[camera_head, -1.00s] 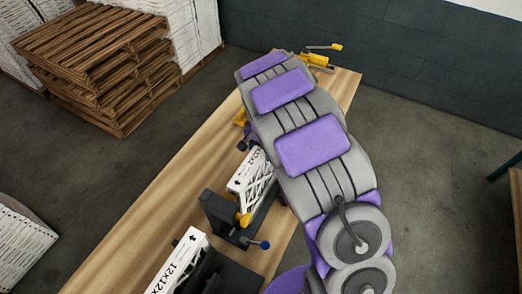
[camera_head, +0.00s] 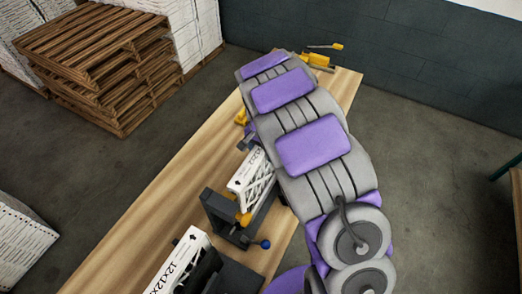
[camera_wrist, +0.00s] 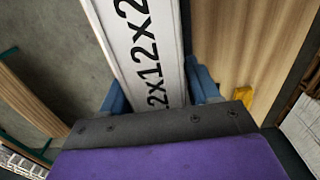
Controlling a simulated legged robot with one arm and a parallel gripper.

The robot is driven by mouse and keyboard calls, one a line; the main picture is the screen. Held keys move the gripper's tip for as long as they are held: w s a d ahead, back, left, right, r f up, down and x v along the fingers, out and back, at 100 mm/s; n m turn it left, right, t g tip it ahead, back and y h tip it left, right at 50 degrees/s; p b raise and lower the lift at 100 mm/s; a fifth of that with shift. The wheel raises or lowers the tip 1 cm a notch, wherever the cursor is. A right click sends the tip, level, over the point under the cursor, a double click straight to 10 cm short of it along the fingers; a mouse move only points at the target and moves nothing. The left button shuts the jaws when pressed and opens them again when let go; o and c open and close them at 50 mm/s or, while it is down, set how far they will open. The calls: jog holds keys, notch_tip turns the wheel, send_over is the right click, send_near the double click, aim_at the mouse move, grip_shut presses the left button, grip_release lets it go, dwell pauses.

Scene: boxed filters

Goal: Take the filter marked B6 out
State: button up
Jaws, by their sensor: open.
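A white boxed filter (camera_wrist: 140,45) printed 12x12x2 stands between the two blue fingers of my gripper (camera_wrist: 160,95) in the wrist view. The fingers are open, one on each side of it; I cannot tell whether either touches it. No B6 mark is legible. In the head view, a white filter (camera_head: 248,178) with a lattice face sits in a dark holder (camera_head: 222,215) on the bench, beside my arm. Another white filter (camera_head: 180,262) printed 12x12 is nearer, at the bottom edge. My arm hides much of the bench and most of my gripper in the head view.
The holder has a yellow latch (camera_head: 243,219) and a blue knob (camera_head: 265,244) at its near end. A yellow tool (camera_head: 317,60) lies at the bench's far end. The wooden bench (camera_head: 150,190) is bare left of the filters. Stacked pallets (camera_head: 95,60) stand beyond.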

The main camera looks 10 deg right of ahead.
jog(key=shift+r+p, duration=0.7)
jog(key=shift+r, duration=2.8)
jog(key=shift+o, duration=0.2)
jog(key=o, duration=0.5)
jog(key=shift+r, duration=0.1)
